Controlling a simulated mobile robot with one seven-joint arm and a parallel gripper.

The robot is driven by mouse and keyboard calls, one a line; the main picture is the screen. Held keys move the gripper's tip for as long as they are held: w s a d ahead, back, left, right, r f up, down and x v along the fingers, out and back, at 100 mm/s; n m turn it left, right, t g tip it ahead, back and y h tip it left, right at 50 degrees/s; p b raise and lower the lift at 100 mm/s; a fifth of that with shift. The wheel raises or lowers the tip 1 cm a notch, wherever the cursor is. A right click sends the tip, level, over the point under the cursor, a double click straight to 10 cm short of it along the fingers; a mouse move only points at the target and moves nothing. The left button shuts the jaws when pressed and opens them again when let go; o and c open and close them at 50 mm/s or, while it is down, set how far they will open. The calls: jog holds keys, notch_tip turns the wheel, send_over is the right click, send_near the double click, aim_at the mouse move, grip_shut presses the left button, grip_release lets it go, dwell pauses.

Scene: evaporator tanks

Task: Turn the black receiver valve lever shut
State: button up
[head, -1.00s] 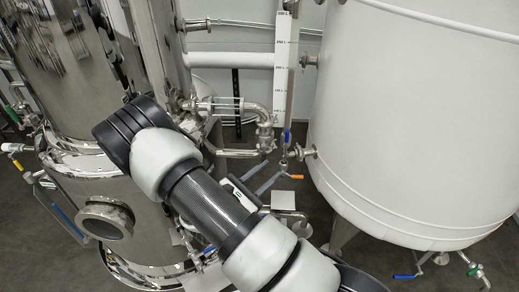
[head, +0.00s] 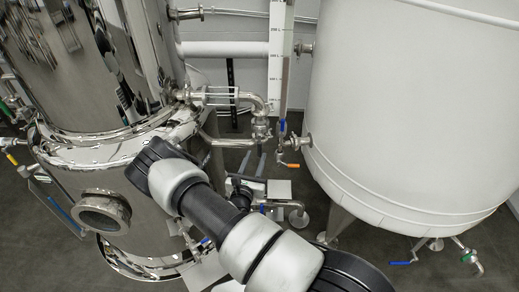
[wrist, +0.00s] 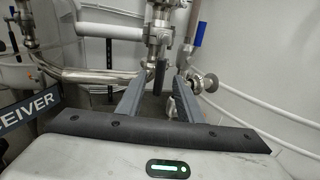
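The black lever (wrist: 159,78) hangs down below a steel valve and vertical pipe in the wrist view, near the middle. My gripper (wrist: 161,73) is open, with one grey finger to the left of the lever and one to the right. The lever appears between the fingertips with gaps on both sides; I cannot tell how deep it sits between them. In the head view my gripper (head: 254,161) is below the steel pipework between the tanks, and the lever is not clearly distinguishable there.
A polished steel tank (head: 75,65) stands left and a white tank (head: 410,110) right. A blue handle (wrist: 200,33) is right of my gripper in the wrist view. An orange-handled valve (head: 290,165) is close right in the head view. A curved steel pipe (wrist: 95,75) runs left.

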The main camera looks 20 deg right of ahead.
aim_at(259, 149)
jog(key=b+x, duration=0.1)
jog(key=x, duration=0.5)
jog(key=shift+w+d, duration=0.2)
jog(key=shift+w, duration=0.05)
grip_shut()
